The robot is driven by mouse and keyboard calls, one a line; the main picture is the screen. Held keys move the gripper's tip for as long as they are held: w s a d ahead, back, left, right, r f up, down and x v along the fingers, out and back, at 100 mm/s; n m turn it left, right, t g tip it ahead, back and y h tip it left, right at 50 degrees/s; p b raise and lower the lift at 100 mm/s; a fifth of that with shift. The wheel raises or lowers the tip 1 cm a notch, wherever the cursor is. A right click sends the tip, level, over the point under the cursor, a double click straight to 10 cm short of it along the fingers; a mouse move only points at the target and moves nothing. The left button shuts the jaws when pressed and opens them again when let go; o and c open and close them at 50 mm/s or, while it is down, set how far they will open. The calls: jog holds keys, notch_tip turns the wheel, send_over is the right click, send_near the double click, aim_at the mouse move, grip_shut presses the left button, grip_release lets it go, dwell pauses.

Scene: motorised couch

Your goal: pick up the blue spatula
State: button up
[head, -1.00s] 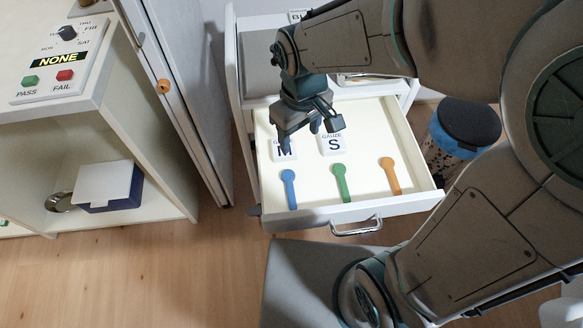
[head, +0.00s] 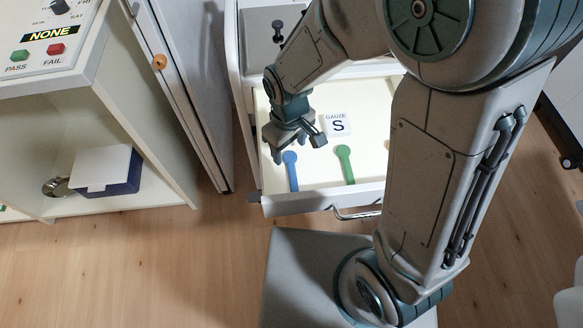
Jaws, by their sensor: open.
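The blue spatula (head: 291,172) lies in the open white drawer (head: 336,187), near its front left, with its round end toward the back. My gripper (head: 291,152) is open and points down just above or beside the spatula's round end. I cannot tell whether it touches. The green spatula (head: 345,165) lies to the right of the blue one. Only a sliver of the orange spatula (head: 387,147) shows beside my arm. The gauze pack marked S (head: 336,124) lies behind the green spatula. The pack marked M is hidden behind my gripper.
The drawer's front wall and handle (head: 357,214) face the open wooden floor. At left are a shelf with a blue and white box (head: 107,171), a panel (head: 47,37) with green and red buttons, and a door with an orange knob (head: 159,62). My arm covers the drawer's right side.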

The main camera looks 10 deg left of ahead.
aim_at(290, 156)
notch_tip(290, 156, down, 4)
jog(key=shift+w+r, duration=0.15)
jog(key=shift+r, duration=0.1)
jog(key=c, duration=1.1)
jog(key=shift+r, duration=0.15)
